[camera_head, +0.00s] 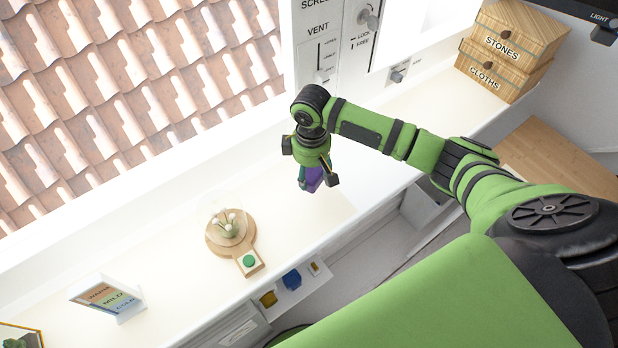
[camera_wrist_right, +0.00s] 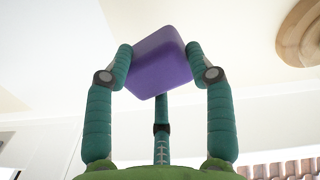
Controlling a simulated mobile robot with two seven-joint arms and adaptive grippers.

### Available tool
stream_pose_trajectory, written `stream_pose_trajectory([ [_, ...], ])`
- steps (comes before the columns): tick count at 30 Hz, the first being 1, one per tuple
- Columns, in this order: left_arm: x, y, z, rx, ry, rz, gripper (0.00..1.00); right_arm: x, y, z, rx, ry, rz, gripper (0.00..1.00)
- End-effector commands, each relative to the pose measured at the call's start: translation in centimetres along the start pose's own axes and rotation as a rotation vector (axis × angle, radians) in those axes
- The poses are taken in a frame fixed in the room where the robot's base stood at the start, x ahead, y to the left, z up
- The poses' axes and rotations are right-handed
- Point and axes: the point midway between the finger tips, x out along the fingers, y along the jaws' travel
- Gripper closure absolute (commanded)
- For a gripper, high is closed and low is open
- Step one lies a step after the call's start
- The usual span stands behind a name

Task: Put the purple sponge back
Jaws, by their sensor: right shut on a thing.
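The purple sponge (camera_head: 314,178) is a purple block held below my right gripper (camera_head: 311,165), over the white desk near its front edge. The right wrist view shows the sponge (camera_wrist_right: 160,66) tilted between the fingertips, which press on its two sides. The sponge looks clear of the desk, though its exact height is hard to judge. In the head view my gripper partly covers it. My left gripper is not in view.
A glass dome with flowers on a round wooden base (camera_head: 215,247) and a green button (camera_head: 249,261) stand left of the gripper. A card stand (camera_head: 108,298) is farther left. Wooden boxes (camera_head: 500,75) are stacked at the back right. Desk between dome and boxes looks clear.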

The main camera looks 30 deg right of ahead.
Motion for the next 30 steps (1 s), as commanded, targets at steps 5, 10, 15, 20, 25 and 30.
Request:
stream_pose_trajectory([
  [5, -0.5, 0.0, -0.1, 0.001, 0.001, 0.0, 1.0, 1.2, -0.4, -0.5, 0.001, -0.004, -0.001, 0.72],
  [10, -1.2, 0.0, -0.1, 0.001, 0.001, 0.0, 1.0, 3.6, -0.4, -0.4, 0.0, -0.003, -0.001, 0.72],
  [15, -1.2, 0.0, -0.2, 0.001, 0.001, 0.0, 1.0, 4.4, -0.3, -0.5, -0.001, 0.0, 0.002, 0.72],
  [20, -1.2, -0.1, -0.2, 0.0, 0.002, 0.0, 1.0, 4.4, -0.3, -0.5, -0.001, 0.0, 0.002, 0.72],
  [25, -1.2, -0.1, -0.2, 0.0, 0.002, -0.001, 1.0, 4.6, -0.3, -0.5, -0.001, 0.0, 0.002, 0.22],
  [30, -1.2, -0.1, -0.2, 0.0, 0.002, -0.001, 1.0, 4.6, -0.3, -0.5, -0.001, 0.0, 0.001, 0.22],
])
